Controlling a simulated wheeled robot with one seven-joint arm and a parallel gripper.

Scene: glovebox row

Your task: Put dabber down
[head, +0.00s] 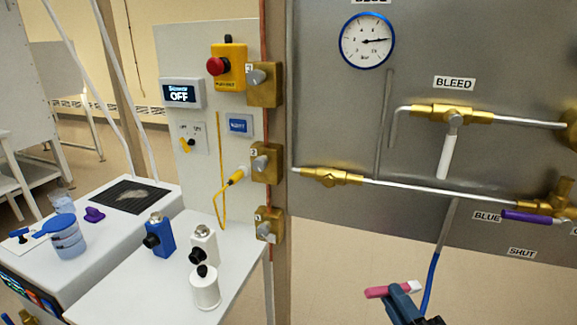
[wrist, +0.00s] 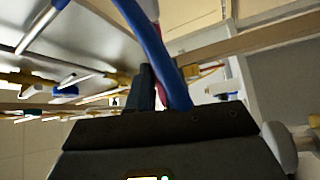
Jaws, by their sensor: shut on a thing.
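The dabber, a short pink stick with a white end (head: 379,292), shows at the lower right of the head view. It lies across the tips of my gripper (head: 400,293), which is shut on it in front of the steel panel. In the wrist view the dark fingers of my gripper (wrist: 148,88) show at the centre. Only a thin reddish strip shows beside them there, and I cannot tell if it is the dabber.
Brass valves and pipes project from the steel panel (head: 330,120).

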